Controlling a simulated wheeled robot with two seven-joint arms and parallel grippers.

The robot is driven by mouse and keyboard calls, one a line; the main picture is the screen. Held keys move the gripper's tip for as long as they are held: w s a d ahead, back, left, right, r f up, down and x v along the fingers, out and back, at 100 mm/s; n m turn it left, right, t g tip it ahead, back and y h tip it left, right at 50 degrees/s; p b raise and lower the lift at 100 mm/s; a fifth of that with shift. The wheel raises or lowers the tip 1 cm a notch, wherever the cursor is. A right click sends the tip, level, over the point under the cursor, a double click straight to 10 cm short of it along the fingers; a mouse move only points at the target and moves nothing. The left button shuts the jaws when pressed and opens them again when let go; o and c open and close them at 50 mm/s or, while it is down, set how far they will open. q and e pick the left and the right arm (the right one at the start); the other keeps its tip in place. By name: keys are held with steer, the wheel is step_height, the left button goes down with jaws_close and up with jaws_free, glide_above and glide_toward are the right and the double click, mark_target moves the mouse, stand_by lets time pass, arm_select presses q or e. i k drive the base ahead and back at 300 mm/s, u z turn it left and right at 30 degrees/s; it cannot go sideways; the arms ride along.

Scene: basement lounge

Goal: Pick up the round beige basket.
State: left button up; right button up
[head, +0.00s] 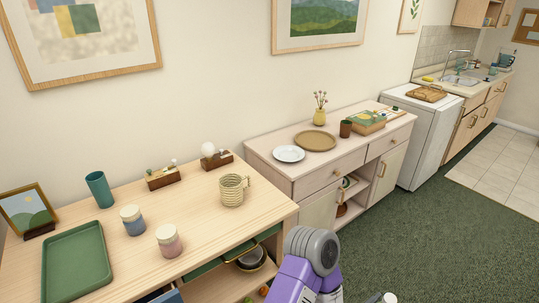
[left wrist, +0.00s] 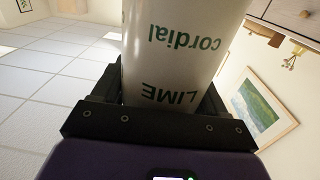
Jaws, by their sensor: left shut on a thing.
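A round beige ribbed vessel (head: 231,190) with a handle on its right side stands upright near the right end of the wooden cabinet top; it looks most like the basket. No gripper touches it. The bottle's far end is cut off by the frame. In the head view a purple and grey arm link of mine shows at the bottom, right of the cabinet. My right gripper is in neither view.
The cabinet top (head: 190,222) also holds a green tray (head: 77,262), two jars (head: 132,220), a teal cup (head: 99,189) and a picture frame (head: 27,208). A round tan tray (head: 315,140) and white plate (head: 289,154) lie on the farther sideboard. Green carpet (head: 440,235) is open at right.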

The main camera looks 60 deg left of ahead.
mark_target(231, 185)
steer(key=k, duration=0.15)
steer(key=u, duration=1.4)
steer(key=i, duration=0.5)
steer(key=u, duration=0.05)
